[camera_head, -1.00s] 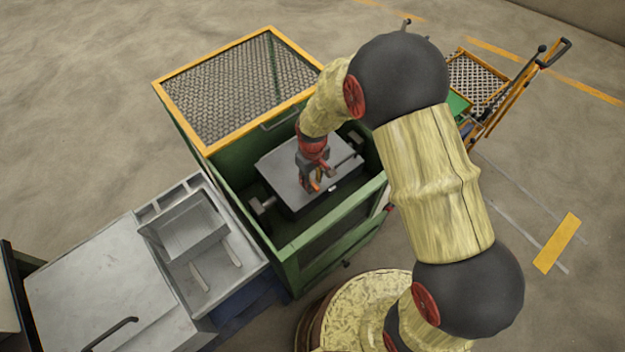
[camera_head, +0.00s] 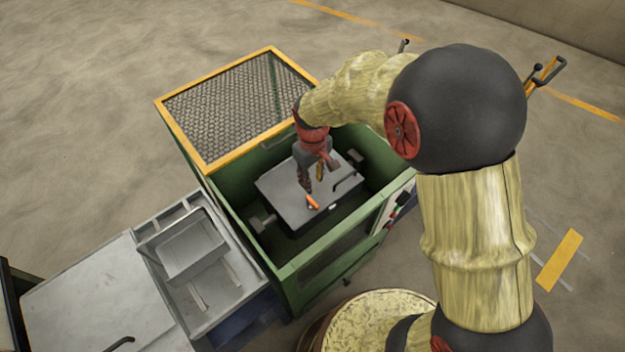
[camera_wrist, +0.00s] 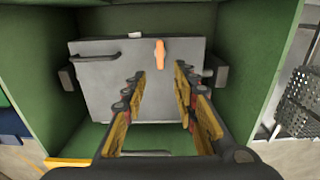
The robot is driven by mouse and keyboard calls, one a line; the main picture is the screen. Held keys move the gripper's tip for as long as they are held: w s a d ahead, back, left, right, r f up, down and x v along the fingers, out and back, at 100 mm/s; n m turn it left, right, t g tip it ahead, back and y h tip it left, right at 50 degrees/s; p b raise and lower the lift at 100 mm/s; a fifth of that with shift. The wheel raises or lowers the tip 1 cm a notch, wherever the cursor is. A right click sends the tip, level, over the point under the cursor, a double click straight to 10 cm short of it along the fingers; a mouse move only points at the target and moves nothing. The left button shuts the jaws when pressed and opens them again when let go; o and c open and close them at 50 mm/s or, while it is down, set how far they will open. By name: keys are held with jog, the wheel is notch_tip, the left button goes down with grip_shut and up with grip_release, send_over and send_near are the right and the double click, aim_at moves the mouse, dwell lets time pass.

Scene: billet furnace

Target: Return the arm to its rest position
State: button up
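My gripper (camera_head: 311,186) hangs over the green machine box (camera_head: 284,267), above a grey block with a flat top (camera_head: 283,194). In the wrist view my gripper (camera_wrist: 161,90) has its two fingers well apart, with nothing between them. A small orange piece (camera_wrist: 160,52) lies on the grey top beyond the fingertips; it also shows in the head view (camera_head: 313,202). My arm, in a pale yellow cover with dark round joints, reaches in from the right.
A mesh lid with a yellow frame (camera_head: 205,158) covers the far part of the box. A grey table with a metal tray (camera_head: 188,247) stands to the left. A yellow-handled cart (camera_head: 545,73) is partly hidden behind my arm. Open floor lies at the back left.

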dwell(0.4)
jog(key=s+d+r+m+t+b, duration=0.2)
jog(key=s+d+r+m, duration=0.1)
jog(key=s+d+r, duration=0.4)
jog(key=s+d+r+m+t+b, duration=0.1)
jog(key=s+d+r+m+t, duration=0.2)
jog(key=s+d+r, duration=0.4)
jog(key=s+r+m, duration=0.1)
jog(key=s+r, duration=0.5)
jog(key=r, duration=0.2)
jog(key=shift+d+t+b, duration=0.15)
jog(key=shift+t+b, duration=0.15)
jog(key=shift+b, duration=0.1)
